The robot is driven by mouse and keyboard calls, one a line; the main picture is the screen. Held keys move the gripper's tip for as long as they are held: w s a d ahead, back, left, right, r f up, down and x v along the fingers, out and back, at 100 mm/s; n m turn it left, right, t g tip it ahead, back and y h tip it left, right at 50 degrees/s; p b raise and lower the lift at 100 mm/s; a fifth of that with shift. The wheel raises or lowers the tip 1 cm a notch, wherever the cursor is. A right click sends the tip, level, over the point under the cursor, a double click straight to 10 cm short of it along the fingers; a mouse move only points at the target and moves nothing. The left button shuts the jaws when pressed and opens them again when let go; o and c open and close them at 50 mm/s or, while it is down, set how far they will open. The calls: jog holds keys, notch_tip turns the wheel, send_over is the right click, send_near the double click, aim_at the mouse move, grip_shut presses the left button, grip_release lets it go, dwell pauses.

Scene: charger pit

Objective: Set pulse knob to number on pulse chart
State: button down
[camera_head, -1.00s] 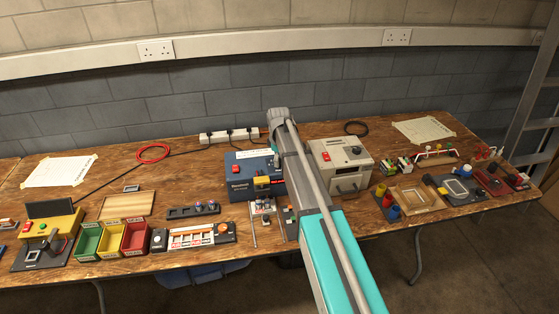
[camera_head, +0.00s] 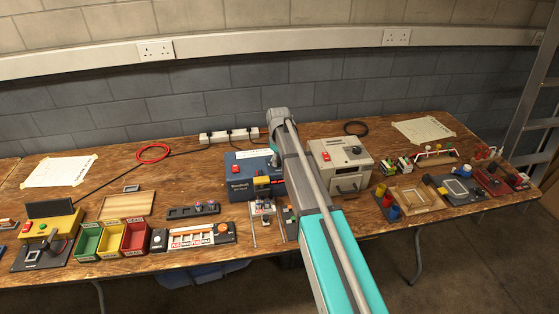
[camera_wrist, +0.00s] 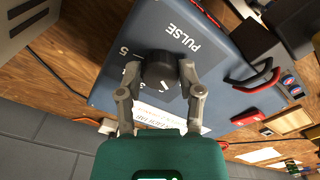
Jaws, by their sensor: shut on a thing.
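The blue welder-like box (camera_head: 240,190) stands mid-table in the head view, partly behind my arm. In the wrist view its blue panel (camera_wrist: 205,75) bears the word PULSE, upside down. The black pulse knob (camera_wrist: 158,72) sits between the two grey fingers of my gripper (camera_wrist: 161,66), which is shut on it. A white mark shows on the knob's face, towards its lower right. Printed numbers ring the knob; a 5 and a 3 show, others are hidden. A white printed paper (camera_wrist: 160,113) lies on the box beyond the knob; its text is too small to read.
A beige box (camera_head: 340,165) stands just right of the blue box. Red and black cable handles (camera_wrist: 255,78) lie near the panel. Green, yellow and red bins (camera_head: 112,238) stand at left. A power strip (camera_head: 230,136) lies behind.

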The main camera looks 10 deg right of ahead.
jog(key=m, duration=0.6)
jog(key=shift+m, duration=0.3)
jog(key=m, duration=0.5)
jog(key=shift+a+m, duration=0.1)
jog(key=shift+m, duration=0.3)
jog(key=shift+c, duration=1.3)
grip_release()
